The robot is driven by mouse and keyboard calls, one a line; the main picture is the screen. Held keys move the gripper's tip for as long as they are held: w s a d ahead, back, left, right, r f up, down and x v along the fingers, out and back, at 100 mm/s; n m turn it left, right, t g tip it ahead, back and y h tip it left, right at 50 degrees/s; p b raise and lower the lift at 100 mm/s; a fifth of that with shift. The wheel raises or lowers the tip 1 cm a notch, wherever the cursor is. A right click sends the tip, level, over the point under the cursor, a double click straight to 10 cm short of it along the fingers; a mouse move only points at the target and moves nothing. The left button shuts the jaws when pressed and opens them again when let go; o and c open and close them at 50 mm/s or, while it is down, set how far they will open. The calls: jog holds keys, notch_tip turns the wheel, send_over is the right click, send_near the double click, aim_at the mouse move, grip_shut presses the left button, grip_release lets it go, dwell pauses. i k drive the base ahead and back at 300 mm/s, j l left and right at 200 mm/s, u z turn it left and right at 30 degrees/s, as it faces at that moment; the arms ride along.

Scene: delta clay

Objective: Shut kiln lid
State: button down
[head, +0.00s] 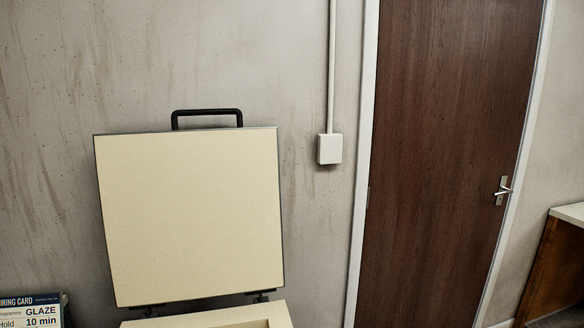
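The kiln lid (192,215) stands raised, close to upright, against the wall in the head view. It is a cream square panel with a dark edge, and its inner face is toward me. A black handle (207,113) sticks up from its top edge. Below it, the cream rim of the kiln body (190,318) shows at the bottom edge, with dark hinges between them. Most of the kiln body is out of frame. My gripper is not in view.
A firing card (32,311) stands at the bottom left. A white switch box (329,149) with a conduit is on the wall right of the lid. A closed brown door (440,160) is further right. A wooden bench (556,262) is at the right edge.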

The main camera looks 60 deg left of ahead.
aim_at(187, 214)
jog(key=i+u, duration=0.25)
jog(key=u, duration=0.15)
jog(key=i+l+u, duration=0.2)
jog(key=u, duration=0.2)
jog(key=i+l+u, duration=0.2)
jog(key=u, duration=0.2)
jog(key=i+l, duration=0.05)
jog(key=i, duration=0.05)
